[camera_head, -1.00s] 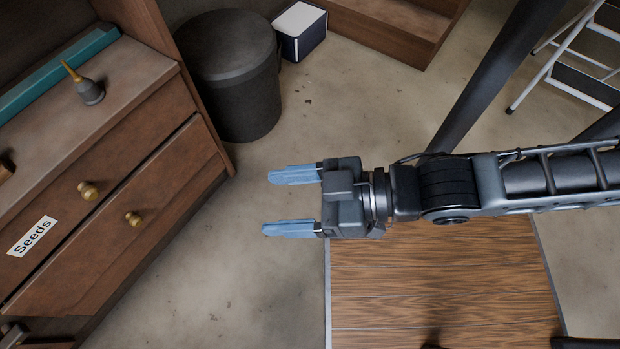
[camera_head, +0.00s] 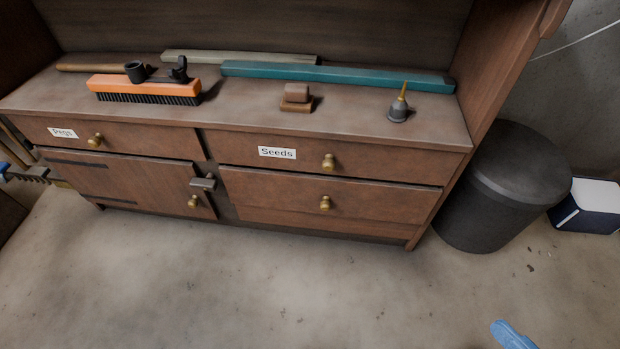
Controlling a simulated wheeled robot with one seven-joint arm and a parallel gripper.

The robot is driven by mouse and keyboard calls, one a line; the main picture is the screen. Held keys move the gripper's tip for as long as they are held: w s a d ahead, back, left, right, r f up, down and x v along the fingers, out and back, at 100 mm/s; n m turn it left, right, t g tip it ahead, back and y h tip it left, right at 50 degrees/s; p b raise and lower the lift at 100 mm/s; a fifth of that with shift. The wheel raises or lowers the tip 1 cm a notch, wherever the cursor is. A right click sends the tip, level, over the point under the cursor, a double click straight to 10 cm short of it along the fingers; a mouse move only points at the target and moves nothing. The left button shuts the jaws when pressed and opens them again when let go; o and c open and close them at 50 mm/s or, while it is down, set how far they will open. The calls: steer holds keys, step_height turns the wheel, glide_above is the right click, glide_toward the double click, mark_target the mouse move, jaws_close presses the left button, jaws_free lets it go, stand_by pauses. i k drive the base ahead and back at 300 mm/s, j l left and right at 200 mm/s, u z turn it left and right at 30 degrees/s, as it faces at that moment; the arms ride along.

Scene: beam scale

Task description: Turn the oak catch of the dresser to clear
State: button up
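The dresser (camera_head: 330,232) stands ahead, its front facing me. Its catch (camera_head: 203,183) is a small grey-brown block at the right edge of the lower left door (camera_head: 135,180). It lies roughly level and seems to span from the door edge to the middle post. A brass knob (camera_head: 194,202) is on the door just below it. Of my gripper, only one blue finger (camera_head: 512,336) shows at the bottom right edge, over the floor and well away from the catch. The other finger is out of view; the visible finger stands alone, with nothing at its tip.
Drawers labelled Pegs (camera_head: 63,132) and Seeds (camera_head: 277,153) have brass knobs. An orange brush (camera_head: 150,84), a teal bar (camera_head: 340,75), a wooden block (camera_head: 297,96) and a puffer (camera_head: 399,108) lie on top. A dark bin (camera_head: 505,190) stands right. The floor before the dresser is clear.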

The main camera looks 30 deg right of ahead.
mark_target(199, 183)
steer(key=i+j, duration=0.2)
steer(key=j, duration=0.15)
steer(key=i+j, duration=0.2)
steer(key=j, duration=0.15)
steer(key=i+j, duration=0.2)
steer(key=j, duration=0.15)
steer(key=j+u, duration=0.05)
